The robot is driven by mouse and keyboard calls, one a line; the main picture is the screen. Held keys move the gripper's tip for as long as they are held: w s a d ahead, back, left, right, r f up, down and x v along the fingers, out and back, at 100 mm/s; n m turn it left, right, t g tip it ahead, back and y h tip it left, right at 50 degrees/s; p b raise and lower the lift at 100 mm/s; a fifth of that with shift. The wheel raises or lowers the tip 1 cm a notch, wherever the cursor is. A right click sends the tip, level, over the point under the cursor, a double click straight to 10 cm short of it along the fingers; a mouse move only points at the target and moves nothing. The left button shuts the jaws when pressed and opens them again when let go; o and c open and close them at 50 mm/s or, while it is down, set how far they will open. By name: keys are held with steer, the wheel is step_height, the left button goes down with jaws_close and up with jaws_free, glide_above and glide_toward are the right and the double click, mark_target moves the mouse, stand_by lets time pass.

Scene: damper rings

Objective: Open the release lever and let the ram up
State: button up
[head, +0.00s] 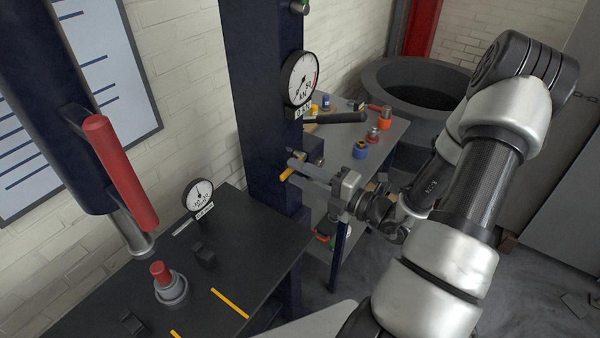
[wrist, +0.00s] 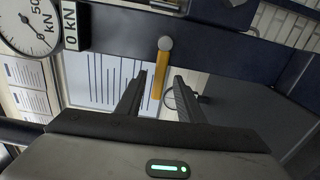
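The release lever is a short yellow bar (head: 288,175) on the side of the dark blue press column (head: 262,110). In the wrist view the yellow lever (wrist: 157,80) hangs from a round grey pivot, its free end showing between my fingers. My gripper (head: 304,170) is at the lever; in the wrist view its two fingers (wrist: 160,78) are apart, with visible gaps on both sides of the lever. The steel ram (head: 131,232) extends below the dark cylinder at left. Its foot is above and apart from a grey ring part with a red top (head: 162,272).
A round kN gauge (head: 300,78) has a plate reading 0 kN in the wrist view (wrist: 70,25). A black pump handle (head: 335,117) sticks out above my gripper. A small dial (head: 200,194) stands on the black bench. A side table (head: 395,128) behind holds several small coloured parts.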

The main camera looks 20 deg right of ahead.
steer(key=shift+v, duration=0.9)
steer(key=shift+s, duration=0.1)
steer(key=v, duration=0.5)
steer(key=shift+s+d, duration=0.25)
steer(key=shift+s, duration=0.05)
